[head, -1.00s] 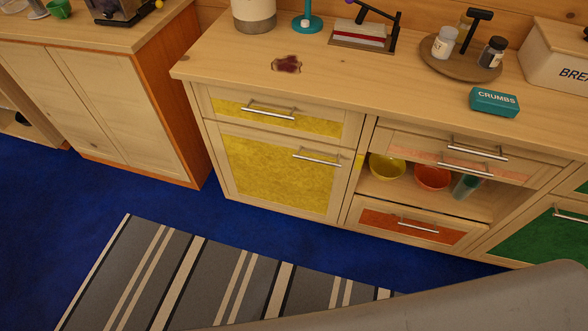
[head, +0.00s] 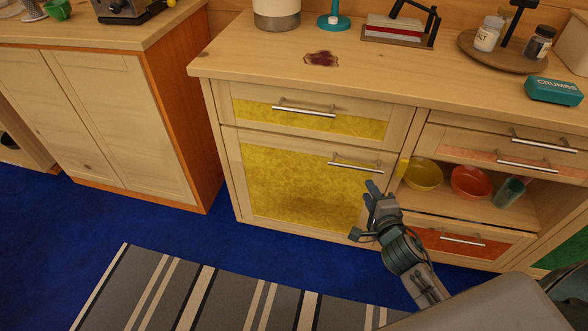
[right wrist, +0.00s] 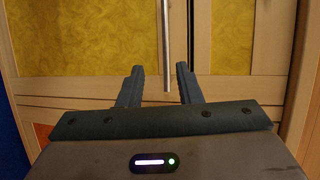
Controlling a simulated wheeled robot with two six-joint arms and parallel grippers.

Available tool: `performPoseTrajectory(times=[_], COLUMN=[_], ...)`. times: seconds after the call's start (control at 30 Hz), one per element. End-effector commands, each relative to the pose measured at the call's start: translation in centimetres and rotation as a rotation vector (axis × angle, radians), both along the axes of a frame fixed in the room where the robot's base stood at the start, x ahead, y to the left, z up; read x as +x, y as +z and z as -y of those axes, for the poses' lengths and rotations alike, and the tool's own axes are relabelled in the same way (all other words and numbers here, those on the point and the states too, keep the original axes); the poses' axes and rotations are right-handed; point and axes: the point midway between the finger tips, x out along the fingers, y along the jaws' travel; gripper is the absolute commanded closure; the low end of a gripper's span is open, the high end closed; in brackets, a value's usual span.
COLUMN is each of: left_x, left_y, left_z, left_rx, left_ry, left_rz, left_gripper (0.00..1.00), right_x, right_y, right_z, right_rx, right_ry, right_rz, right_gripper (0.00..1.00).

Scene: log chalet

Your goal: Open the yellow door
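The yellow door (head: 300,190) is the larger, lower yellow-panelled front of the wooden cabinet in the head view, and it looks shut. Its silver bar handle (head: 355,165) lies level near its top right corner. My right gripper (head: 374,190) is just below and right of this handle. In the right wrist view my right gripper (right wrist: 157,74) has its two fingers spread and empty. The handle (right wrist: 167,45) shows upright there, its near end in line with the gap between the fingers; no contact is visible. My left gripper is in neither view.
A yellow drawer (head: 300,114) sits above the door. To the right is an open shelf with a yellow bowl (head: 422,174) and a red-orange bowl (head: 470,181), above an orange drawer (head: 460,243). A striped rug (head: 230,295) lies on the clear blue floor.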

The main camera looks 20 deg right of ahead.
Motion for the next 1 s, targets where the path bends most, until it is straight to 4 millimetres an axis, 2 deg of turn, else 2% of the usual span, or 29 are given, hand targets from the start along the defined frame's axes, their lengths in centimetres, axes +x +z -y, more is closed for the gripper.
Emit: performPoseTrajectory(times=[0.1,0.23,0.5,0.7,1.0], left_x=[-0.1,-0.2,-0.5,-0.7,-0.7], left_y=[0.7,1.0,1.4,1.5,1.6], left_z=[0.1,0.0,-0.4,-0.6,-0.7], left_rx=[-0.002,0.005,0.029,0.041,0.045], left_ry=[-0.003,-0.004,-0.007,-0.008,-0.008], left_rz=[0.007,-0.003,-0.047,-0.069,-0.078], left_gripper=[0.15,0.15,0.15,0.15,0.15], right_x=[0.3,1.6,6.5,9.4,10.6], right_y=[0.8,0.7,-0.2,-0.8,-1.2], right_z=[-0.1,0.1,0.8,1.3,1.4], right_rx=[0.033,0.035,0.035,0.034,0.033], right_ry=[-0.002,-0.004,-0.004,-0.003,-0.003], right_rz=[0.027,0.028,0.027,0.026,0.024], right_gripper=[0.68,0.68,0.68,0.68,0.68])
